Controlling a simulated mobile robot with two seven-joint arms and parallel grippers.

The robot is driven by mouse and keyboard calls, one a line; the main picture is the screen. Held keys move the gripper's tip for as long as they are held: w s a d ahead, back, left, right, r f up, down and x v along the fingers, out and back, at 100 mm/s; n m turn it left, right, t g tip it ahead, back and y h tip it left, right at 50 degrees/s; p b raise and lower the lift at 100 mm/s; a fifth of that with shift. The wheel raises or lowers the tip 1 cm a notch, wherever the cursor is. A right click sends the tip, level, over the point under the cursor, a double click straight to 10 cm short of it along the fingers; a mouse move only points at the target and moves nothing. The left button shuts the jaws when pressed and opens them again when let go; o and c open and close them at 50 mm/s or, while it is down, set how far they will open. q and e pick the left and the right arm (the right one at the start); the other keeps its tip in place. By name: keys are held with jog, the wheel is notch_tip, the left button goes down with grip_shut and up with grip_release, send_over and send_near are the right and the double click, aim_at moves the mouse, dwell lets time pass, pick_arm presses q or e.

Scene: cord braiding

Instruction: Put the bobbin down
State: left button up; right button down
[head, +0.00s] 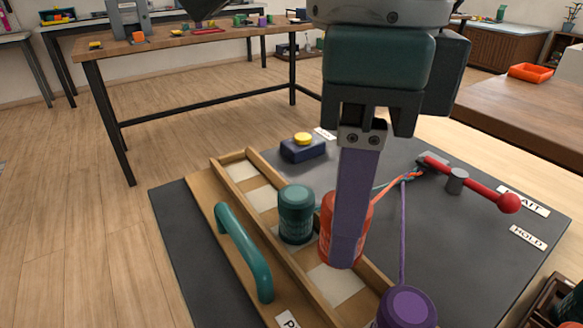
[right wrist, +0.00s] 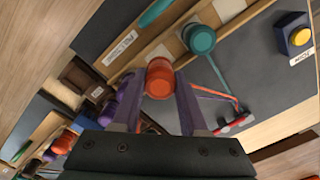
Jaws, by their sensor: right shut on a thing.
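My right gripper (head: 345,250) is shut on the orange-red bobbin (head: 327,226), with one purple finger in front of it in the head view. In the right wrist view the orange-red bobbin (right wrist: 159,80) sits between the two purple fingertips. It is upright at the wooden tray (head: 262,232), between the teal bobbin (head: 296,212) and the purple bobbin (head: 408,308). The finger hides part of it, and I cannot tell whether its base touches the tray. Orange, teal and purple cords run to the lever fitting (head: 427,168). My left gripper's fingers are not in view.
A teal handle (head: 243,252) runs along the tray's left side. A blue box with a yellow button (head: 303,145) stands behind the tray. A lever with a red knob (head: 508,203) is at the right, near the HOLD label (head: 528,237). The dark mat between is mostly clear.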

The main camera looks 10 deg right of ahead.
notch_tip(320, 180, down, 3)
jog(key=shift+f, duration=0.15)
jog(key=shift+f+b, duration=0.35)
jog(key=shift+b, duration=0.2)
jog(key=shift+c, duration=2.2)
grip_release()
jog(key=shift+r, duration=0.1)
jog(key=shift+r+p, duration=0.3)
jog(key=shift+p, duration=0.1)
notch_tip(320, 180, up, 11)
jog(key=shift+p, duration=0.7)
jog(key=shift+r, duration=0.5)
